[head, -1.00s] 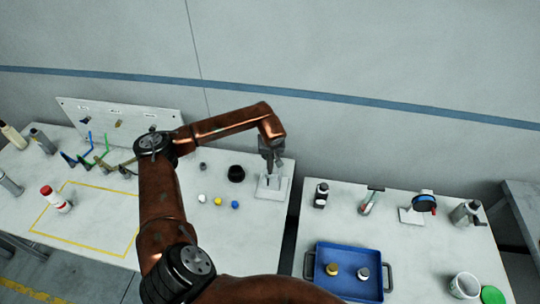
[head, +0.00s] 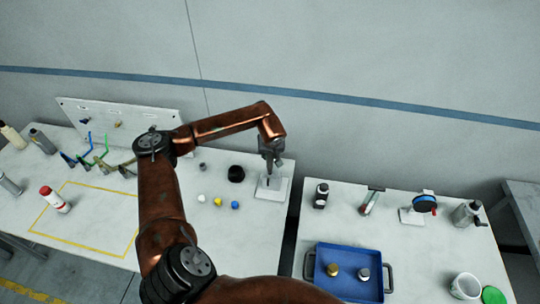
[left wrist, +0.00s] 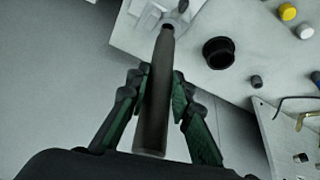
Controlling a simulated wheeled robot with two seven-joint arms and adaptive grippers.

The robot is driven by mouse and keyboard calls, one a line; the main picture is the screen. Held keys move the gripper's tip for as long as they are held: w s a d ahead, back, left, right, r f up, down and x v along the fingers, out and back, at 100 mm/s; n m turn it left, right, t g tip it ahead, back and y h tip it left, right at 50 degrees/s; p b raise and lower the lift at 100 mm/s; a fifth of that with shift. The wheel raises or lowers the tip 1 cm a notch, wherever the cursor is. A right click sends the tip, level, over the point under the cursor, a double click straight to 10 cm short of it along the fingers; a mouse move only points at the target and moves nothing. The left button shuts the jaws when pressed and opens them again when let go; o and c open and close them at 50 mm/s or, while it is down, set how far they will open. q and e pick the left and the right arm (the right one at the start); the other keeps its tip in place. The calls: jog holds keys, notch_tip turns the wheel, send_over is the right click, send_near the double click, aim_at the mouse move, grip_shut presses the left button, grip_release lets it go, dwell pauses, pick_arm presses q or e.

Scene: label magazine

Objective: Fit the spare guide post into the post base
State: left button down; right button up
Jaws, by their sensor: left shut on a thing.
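My left gripper (head: 272,158) is over the white post base (head: 262,193) at the right end of the left table. In the left wrist view, its green-padded fingers (left wrist: 157,88) are shut on the guide post (left wrist: 152,115), a long dark grey rod. The post's far end points at the post base (left wrist: 148,22), which shows at the top of that view. I cannot tell whether the post's tip touches the base or is in it. My right gripper is out of view.
A black round cup (head: 236,174) stands left of the base, with white, yellow and blue caps (head: 235,205) in front of it. A gap separates this table from the right table, which holds a blue tray (head: 345,287) and a dark bottle (head: 321,196).

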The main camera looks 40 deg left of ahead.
aim_at(270, 160)
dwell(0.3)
pick_arm(q)
jog(key=shift+f+b, duration=0.9)
jog(key=shift+f, duration=0.15)
jog(key=shift+f+b, duration=0.45)
jog(key=shift+f, duration=0.15)
jog(key=c, duration=1.6)
grip_release()
jog(key=shift+f, duration=0.1)
